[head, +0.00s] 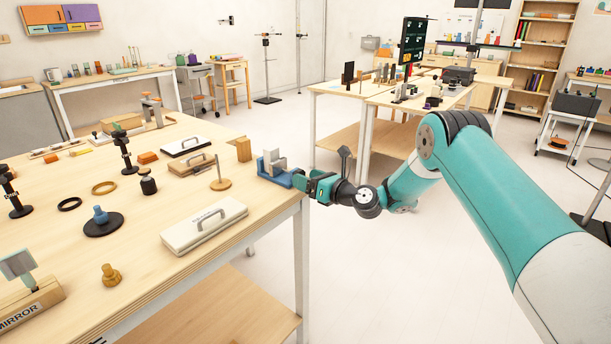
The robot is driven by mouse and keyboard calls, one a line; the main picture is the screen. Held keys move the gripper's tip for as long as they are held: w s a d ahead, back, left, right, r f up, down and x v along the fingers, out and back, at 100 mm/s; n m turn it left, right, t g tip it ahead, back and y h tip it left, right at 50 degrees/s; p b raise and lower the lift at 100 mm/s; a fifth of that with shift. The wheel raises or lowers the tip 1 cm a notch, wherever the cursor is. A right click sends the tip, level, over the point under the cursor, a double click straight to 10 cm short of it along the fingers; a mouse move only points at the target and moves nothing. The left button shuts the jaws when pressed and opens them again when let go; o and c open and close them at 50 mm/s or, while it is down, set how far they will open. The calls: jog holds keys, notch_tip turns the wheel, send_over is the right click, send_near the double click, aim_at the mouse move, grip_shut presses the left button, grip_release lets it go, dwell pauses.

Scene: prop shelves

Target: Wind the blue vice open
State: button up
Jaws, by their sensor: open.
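The blue vice (273,172) sits at the right edge of the wooden table, with a pale grey block-like part standing up at its jaws. My gripper (303,181) reaches in from the right at the vice's right end, where a screw handle could be. The gripper's fingers are small and partly merge with the vice in this view. They look open, and I cannot tell whether they touch the vice. The handle itself is hidden by the gripper, and the gap between the vice jaws is too small to make out.
A white handled box (204,225) lies nearer. Other props crowd the table (150,290).

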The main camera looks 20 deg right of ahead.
jog(key=shift+w+a, duration=0.4)
jog(key=shift+w, duration=0.1)
jog(key=c, duration=0.9)
jog(key=n+b, duration=0.1)
jog(key=n, duration=0.1)
jog(key=shift+f+n+b, duration=0.15)
jog(key=shift+n+b, duration=0.15)
jog(key=shift+n, duration=1.1)
jog(key=o, duration=0.9)
jog(key=shift+s, duration=0.1)
